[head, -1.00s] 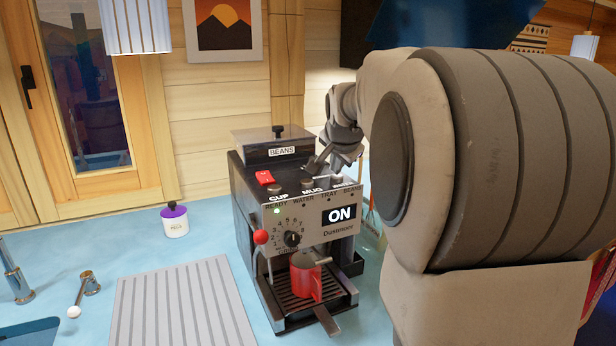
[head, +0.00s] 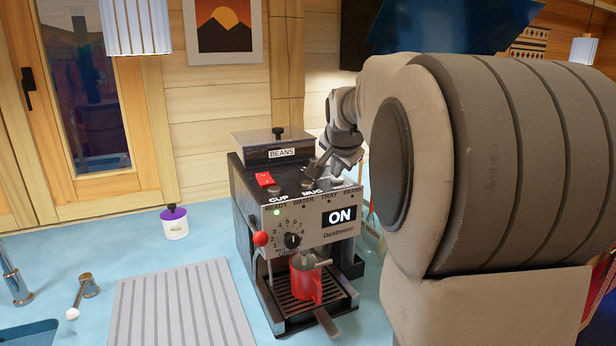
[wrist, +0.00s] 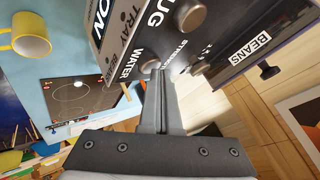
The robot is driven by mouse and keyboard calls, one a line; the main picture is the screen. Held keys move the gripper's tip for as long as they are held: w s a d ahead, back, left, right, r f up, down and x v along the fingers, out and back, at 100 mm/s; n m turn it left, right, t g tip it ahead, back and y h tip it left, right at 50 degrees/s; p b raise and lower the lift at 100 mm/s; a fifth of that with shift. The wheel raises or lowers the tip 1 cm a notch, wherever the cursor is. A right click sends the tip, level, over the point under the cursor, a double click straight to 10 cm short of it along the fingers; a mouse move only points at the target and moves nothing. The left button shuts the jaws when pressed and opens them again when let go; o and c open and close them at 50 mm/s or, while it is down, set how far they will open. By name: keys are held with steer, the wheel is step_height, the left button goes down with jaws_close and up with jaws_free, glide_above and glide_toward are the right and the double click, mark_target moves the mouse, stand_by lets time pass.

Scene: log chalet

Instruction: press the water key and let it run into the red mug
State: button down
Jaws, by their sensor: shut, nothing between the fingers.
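The coffee machine (head: 300,212) stands on the blue counter, its display reading ON and a green READY lamp lit. Its top front edge has a CUP key (head: 274,190), a MUG key (head: 308,186) and a third key at right by my gripper. The red mug (head: 303,286) stands upright on the drip tray under the spout. No water stream is discernible.
A ribbed drainer mat (head: 180,305) and a purple-lidded jar (head: 174,222) lie left of the machine. A red switch (head: 265,179) and bean hopper (head: 272,143) are on its top. The wrist view shows a yellow mug (wrist: 30,40) and a hob (wrist: 72,98).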

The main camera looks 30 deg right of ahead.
mark_target(336, 182)
steer(key=shift+r+p, duration=0.55)
steer(key=shift+r, duration=0.35)
steer(key=shift+r+p, duration=1.9)
steer(key=shift+r, duration=0.65)
